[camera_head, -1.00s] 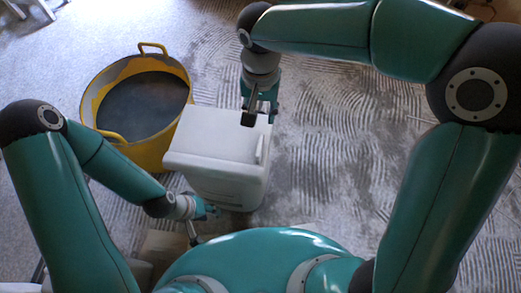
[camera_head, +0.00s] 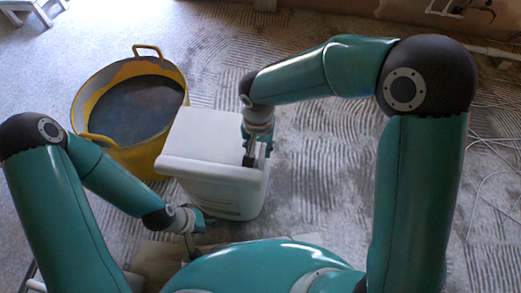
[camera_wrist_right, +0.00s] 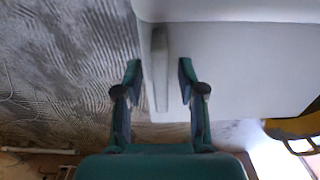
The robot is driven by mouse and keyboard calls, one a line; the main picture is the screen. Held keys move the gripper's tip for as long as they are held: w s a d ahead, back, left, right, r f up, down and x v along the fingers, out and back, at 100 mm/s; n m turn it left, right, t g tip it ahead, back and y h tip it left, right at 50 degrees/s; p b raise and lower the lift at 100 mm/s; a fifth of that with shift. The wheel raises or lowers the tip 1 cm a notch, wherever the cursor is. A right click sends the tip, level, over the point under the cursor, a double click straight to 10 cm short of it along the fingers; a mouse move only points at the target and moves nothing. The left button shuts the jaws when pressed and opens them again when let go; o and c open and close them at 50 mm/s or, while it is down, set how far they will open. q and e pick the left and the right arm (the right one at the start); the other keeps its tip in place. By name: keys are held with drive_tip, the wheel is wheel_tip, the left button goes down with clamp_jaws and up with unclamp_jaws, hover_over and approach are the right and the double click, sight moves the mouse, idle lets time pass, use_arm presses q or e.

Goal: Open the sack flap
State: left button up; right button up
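The sack is a white box-like body (camera_head: 222,197) with a flat white top flap (camera_head: 200,135) that lies shut. A raised pale tab (camera_wrist_right: 160,60) runs along the flap near one edge. My right gripper (camera_head: 257,155) is above the flap's right end. In the right wrist view it (camera_wrist_right: 160,78) is open, with one finger on each side of the tab and gaps on both sides. In the head view the gripper hides most of the tab. My left gripper (camera_head: 198,222) is low in front of the sack's near left corner; its fingers are too small to judge.
A yellow tub (camera_head: 172,80) with dark contents stands to the left of the sack, close to it. A pale cable (camera_head: 485,185) lies on the floor at the right. The ridged grey floor (camera_head: 315,165) right of the sack is clear.

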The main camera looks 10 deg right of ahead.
drive_tip(key=shift+f, duration=0.35)
drive_tip(key=shift+c, duration=0.3)
clamp_jaws()
